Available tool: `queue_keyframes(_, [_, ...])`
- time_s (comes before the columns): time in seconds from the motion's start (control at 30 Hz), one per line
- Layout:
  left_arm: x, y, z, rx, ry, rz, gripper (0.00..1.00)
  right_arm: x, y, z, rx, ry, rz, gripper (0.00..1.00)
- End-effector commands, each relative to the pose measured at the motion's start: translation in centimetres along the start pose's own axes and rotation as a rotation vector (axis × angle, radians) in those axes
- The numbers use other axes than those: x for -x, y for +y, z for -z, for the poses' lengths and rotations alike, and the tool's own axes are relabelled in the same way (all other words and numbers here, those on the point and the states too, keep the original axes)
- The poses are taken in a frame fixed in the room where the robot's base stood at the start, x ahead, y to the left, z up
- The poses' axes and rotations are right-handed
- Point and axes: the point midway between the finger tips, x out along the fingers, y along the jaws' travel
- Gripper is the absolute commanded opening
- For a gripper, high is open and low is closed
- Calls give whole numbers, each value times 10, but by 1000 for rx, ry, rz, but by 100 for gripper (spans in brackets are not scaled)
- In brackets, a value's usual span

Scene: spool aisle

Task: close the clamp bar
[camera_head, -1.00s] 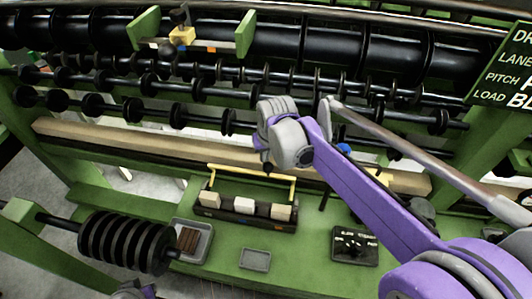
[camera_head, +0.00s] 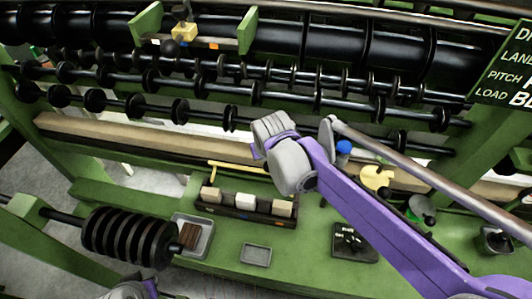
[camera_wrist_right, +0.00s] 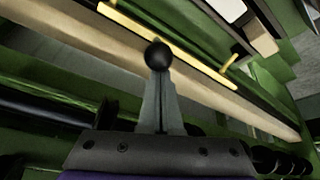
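The clamp bar, a thin yellow bar (camera_head: 238,169) on short legs, stands up behind the dark tray with pale blocks. My right wrist hides its right part in the head view. The yellow bar (camera_wrist_right: 165,45) crosses the upper part of the right wrist view, with a black ball knob (camera_wrist_right: 158,55) in front of it. My right gripper (camera_wrist_right: 159,80) has its fingers close together, tips right at the knob. I cannot tell whether they touch it. The right fingers are hidden in the head view. My left gripper is out of sight; only a bit of my left arm shows at the bottom edge.
The dark tray (camera_head: 246,216) holds pale blocks. A grey bin (camera_head: 194,250), a small grey tray (camera_head: 256,255) and a black control box (camera_head: 353,243) sit on the green bench. A shaft of black discs (camera_head: 130,239) is at left. Black rollers (camera_head: 330,80) span the back.

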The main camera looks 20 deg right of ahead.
Motion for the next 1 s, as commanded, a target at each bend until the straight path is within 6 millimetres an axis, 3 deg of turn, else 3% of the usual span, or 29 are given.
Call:
queue_keyframes(0.47, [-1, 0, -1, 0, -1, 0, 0, 21, -32, -54, 71, 352, -168, 0])
queue_keyframes(1.0, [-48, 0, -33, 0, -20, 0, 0, 12, -63, -121, 138, 781, -383, 0])
